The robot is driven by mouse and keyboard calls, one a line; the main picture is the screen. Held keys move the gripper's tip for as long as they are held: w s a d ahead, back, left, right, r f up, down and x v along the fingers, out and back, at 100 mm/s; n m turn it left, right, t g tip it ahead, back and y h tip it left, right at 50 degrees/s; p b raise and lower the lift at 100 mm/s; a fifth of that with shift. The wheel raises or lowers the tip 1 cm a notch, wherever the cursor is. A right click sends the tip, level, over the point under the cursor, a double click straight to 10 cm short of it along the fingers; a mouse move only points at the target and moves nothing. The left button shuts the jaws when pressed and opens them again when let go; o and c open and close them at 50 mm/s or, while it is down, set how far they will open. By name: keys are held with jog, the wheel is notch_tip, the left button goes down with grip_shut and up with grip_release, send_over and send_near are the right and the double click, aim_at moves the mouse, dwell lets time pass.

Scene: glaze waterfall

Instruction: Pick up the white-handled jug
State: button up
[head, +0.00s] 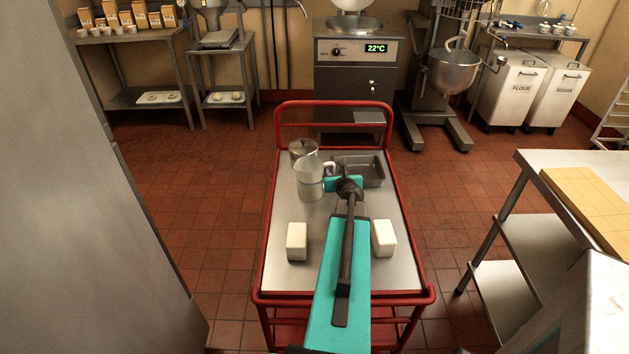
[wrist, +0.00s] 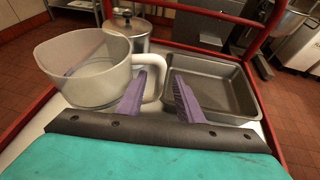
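The jug (head: 309,175) is a pale, see-through vessel with a white handle, upright on the cart top (head: 283,215). In the wrist view the jug (wrist: 85,70) fills the left side. Its white handle (wrist: 157,72) points right, and shows between my two purple fingertips. My gripper (wrist: 158,88) is open. Its left finger overlaps the handle's loop and its right finger is to the right of the handle, with a visible gap. I cannot tell whether the left finger touches. In the head view my gripper (head: 344,183) is just right of the jug, its fingers mostly hidden.
A grey metal pan (head: 372,178) lies right of the handle, close to my right finger. A lidded metal pot (head: 303,149) stands behind the jug. Two white blocks (head: 297,242) (head: 384,238) are nearer on the cart. A red rail (head: 334,104) rises at the cart's far end.

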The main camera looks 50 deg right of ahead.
jog(key=shift+x, duration=1.3)
grip_shut()
